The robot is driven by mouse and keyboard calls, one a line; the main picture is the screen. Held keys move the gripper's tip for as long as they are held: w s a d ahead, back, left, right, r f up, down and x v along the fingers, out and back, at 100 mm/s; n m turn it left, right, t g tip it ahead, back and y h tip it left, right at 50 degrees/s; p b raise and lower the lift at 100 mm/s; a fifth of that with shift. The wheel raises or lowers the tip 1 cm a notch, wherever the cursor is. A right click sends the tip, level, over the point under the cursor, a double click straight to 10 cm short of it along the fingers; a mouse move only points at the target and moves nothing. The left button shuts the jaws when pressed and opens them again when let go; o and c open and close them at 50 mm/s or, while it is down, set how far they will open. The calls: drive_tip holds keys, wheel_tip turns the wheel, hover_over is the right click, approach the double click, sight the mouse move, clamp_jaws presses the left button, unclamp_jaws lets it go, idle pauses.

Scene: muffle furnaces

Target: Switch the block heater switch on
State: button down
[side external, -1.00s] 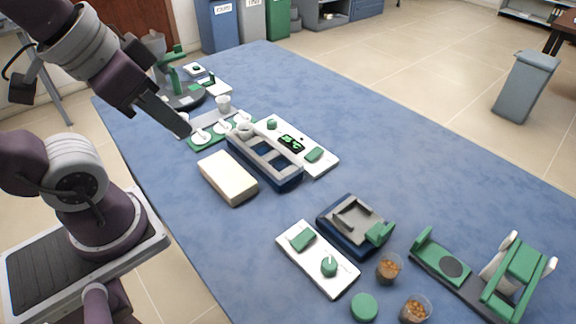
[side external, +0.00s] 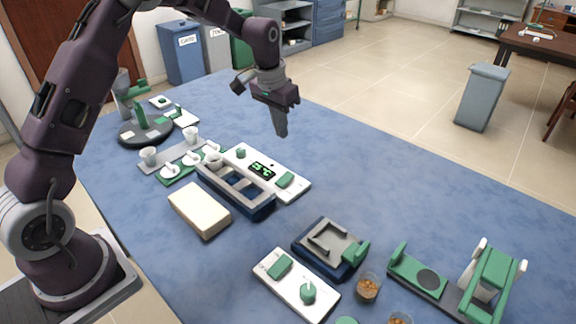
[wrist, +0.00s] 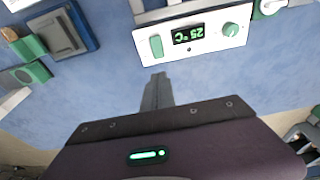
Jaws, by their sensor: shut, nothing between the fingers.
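The block heater is a blue and grey block with wells (side external: 238,190), beside a white control panel (side external: 300,192). The panel carries a dark display (side external: 262,170), a green knob (side external: 241,153) and a green rocker switch (side external: 285,180). In the wrist view the panel (wrist: 205,44) is at the top, with the switch (wrist: 155,45) at its left end, the knob (wrist: 231,29) at its right, and the lit display (wrist: 188,35) reading 25 °C upside down. My gripper (side external: 281,132) is shut and empty, pointing down above the table beyond the panel. Its fingertips (wrist: 157,78) are apart from the switch.
A second white panel (side external: 297,287) with a green switch and knob lies in front, near a blue and grey device (side external: 331,248) and cups of brown bits (side external: 368,288). A cream block (side external: 199,210) lies left of the heater.

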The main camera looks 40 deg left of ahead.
sight(290, 173)
drive_tip(key=f, duration=0.4)
drive_tip(key=w+f, duration=0.1)
drive_tip(key=f, duration=0.3)
drive_tip(key=w+f, duration=0.1)
drive_tip(key=f, duration=0.4)
drive_tip(key=shift+w, duration=0.2)
drive_tip(key=shift+w+f, duration=0.15)
drive_tip(key=shift+f, duration=0.25)
